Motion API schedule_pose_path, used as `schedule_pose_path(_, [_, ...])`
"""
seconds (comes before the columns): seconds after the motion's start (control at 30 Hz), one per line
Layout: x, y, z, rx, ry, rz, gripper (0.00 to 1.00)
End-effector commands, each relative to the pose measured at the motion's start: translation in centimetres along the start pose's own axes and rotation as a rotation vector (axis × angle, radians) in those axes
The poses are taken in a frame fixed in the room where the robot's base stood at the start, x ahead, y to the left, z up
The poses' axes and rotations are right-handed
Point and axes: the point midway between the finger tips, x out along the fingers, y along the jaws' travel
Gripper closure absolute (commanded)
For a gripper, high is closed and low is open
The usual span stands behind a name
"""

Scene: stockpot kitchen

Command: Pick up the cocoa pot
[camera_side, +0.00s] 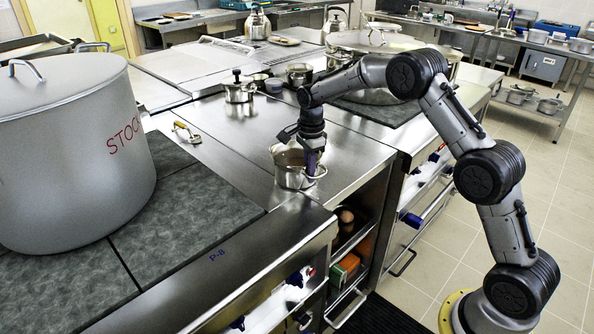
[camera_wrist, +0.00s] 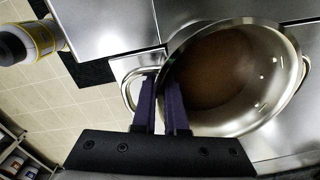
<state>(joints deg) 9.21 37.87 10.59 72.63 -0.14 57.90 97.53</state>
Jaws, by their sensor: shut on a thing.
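The cocoa pot (camera_side: 293,174) is a small shiny steel pot with brown contents. It is at the front edge of the steel counter in the side view, and I cannot tell whether it touches the counter. In the wrist view the pot (camera_wrist: 262,120) fills the right half, with a loop handle at its left and another at its right. My gripper (camera_side: 314,165) points down at the pot's near right side. Its dark purple fingers (camera_wrist: 165,100) are shut on the pot's left side, one finger over the rim inside and the other outside by the handle.
A big stockpot (camera_side: 70,150) stands at the left on a dark cooking plate. An open shelf (camera_side: 349,245) is below the counter edge.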

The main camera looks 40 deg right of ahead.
Motion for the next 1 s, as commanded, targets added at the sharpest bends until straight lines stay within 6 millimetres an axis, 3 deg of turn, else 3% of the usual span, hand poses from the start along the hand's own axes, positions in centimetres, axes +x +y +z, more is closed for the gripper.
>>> schedule_pose_path(0.73, [-0.2,0.0,0.0,0.0,0.0,0.002,1.0])
schedule_pose_path(0.87, [-1.4,0.0,0.0,0.0,-0.001,-0.001,1.0])
schedule_pose_path(1.0, [-3.9,0.2,0.0,0.0,-0.001,-0.005,1.0])
